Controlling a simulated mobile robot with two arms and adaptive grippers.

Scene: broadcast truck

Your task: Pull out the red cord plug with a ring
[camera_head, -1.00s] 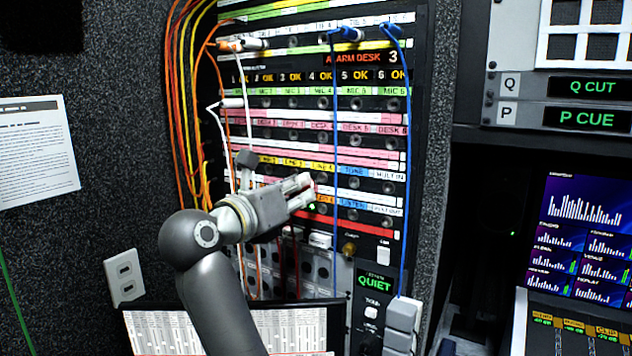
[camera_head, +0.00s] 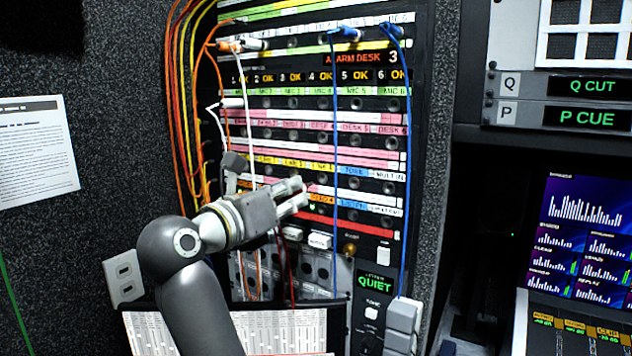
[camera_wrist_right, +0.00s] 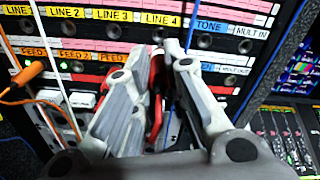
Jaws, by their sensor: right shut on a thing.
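My right gripper (camera_head: 298,193) is in front of the patch panel's lower rows, its fingers pointing right and toward the panel. In the right wrist view its fingers (camera_wrist_right: 165,60) are closed around a red cord plug (camera_wrist_right: 156,70). Its red cord (camera_wrist_right: 157,115) hangs down between the fingers. In the head view the plug is hidden by the fingers, and a dark red cord (camera_head: 291,270) hangs below. A ring on the plug cannot be made out. Whether its tip is in or out of a socket is hidden. My left gripper is not in view.
The patch panel (camera_head: 385,160) has several rows of sockets. White cords (camera_head: 246,125) hang left, and blue cords (camera_head: 335,150) hang close right of the gripper. An orange plug (camera_wrist_right: 32,72) is at the left in the wrist view. A paper sheet (camera_head: 255,325) is below.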

